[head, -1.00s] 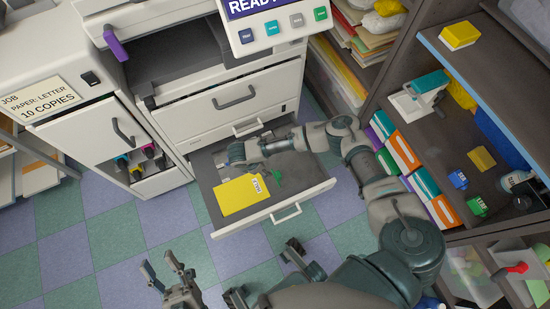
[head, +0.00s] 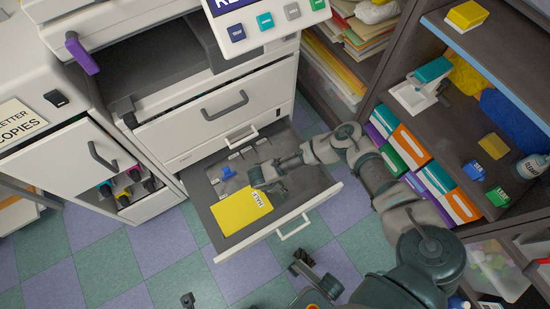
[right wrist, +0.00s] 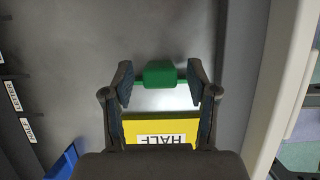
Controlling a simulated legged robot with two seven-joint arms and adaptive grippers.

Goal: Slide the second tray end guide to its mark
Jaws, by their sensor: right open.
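The open paper drawer (head: 315,208) holds a yellow pad marked HALF (head: 240,212), which also shows in the right wrist view (right wrist: 150,127). A blue guide (head: 228,173) stands behind the pad, near the marked edge; its corner shows at lower left in the right wrist view (right wrist: 62,163). My right gripper (head: 256,180) is low inside the drawer. In the right wrist view its fingers (right wrist: 160,80) are open on either side of a green guide (right wrist: 160,72), with gaps.
Mark labels LETTER (right wrist: 13,97) and HALF (right wrist: 28,130) run along the drawer's side. The closed drawer (head: 220,105) sits above, and the drawer's front wall (head: 290,225) is near. A shelf with binders (head: 410,148) stands at right.

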